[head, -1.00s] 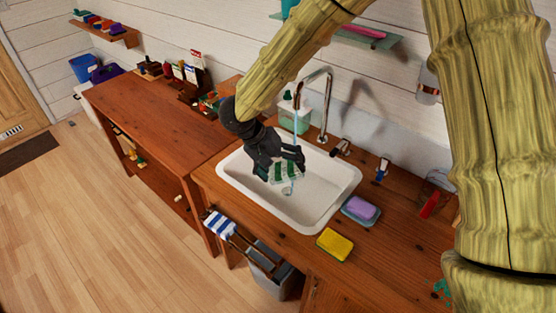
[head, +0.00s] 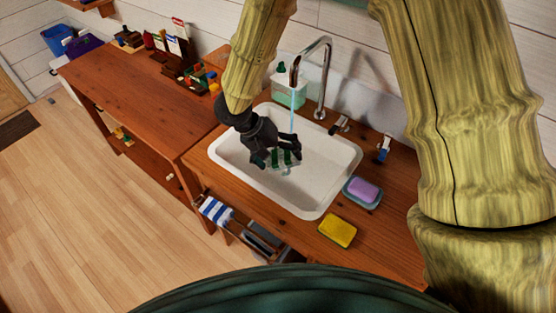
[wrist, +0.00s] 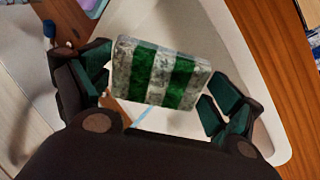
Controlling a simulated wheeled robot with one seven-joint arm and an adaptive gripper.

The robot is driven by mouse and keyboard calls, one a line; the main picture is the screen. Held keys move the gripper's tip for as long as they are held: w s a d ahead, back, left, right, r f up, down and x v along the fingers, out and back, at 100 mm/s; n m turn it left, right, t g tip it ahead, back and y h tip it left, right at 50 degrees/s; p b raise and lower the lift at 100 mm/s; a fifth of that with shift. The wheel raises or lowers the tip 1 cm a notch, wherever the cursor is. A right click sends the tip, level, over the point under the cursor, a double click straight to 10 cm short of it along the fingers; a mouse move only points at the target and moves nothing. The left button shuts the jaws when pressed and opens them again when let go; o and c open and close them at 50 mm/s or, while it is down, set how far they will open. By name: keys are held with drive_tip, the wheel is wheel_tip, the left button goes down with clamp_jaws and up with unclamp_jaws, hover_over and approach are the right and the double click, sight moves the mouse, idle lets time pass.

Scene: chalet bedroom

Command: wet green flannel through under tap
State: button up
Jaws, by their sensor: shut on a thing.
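My gripper (head: 278,148) is over the white sink basin (head: 331,186), shut on the green flannel (head: 288,158), which has green and pale stripes. In the wrist view the flannel (wrist: 160,74) looks like a flat folded pad between my two fingers (wrist: 160,90). The tap (head: 322,78) stands at the back of the sink, and a thin blue-white stream of water (head: 296,98) runs from its spout. In the head view the stream comes down by my gripper and the flannel. I cannot tell whether it lands on the flannel.
A soap bottle (head: 289,90) stands behind the sink. A purple soap on a dish (head: 363,190) and a yellow sponge (head: 337,231) lie to its right and front. A blue-striped cloth (head: 216,210) hangs at the counter's front. The wooden table (head: 135,88) to the left has free room.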

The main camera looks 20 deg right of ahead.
sight(286, 152)
drive_tip(key=w+d+f+b, duration=0.1)
drive_tip(key=w+d, duration=0.4)
drive_tip(key=w, duration=0.5)
drive_tip(key=shift+d+f, duration=0.15)
drive_tip(key=shift+f, duration=0.45)
idle(0.6)
drive_tip(key=shift+s+d, duration=0.1)
drive_tip(key=shift+s+d+r+p, duration=0.15)
drive_tip(key=shift+d+p, duration=0.15)
drive_tip(key=shift+p, duration=0.25)
drive_tip(key=shift+d, duration=0.1)
drive_tip(key=shift+s, duration=0.1)
drive_tip(key=shift+s+a+p, duration=0.55)
drive_tip(key=shift+s+a, duration=0.1)
drive_tip(key=shift+s, duration=0.5)
drive_tip(key=shift+s+a+p, duration=0.55)
drive_tip(key=shift+s+a, duration=0.05)
drive_tip(key=shift+s, duration=0.6)
drive_tip(key=shift+s+a+p, duration=0.55)
drive_tip(key=shift+s+a, duration=0.1)
drive_tip(key=shift+s, duration=0.5)
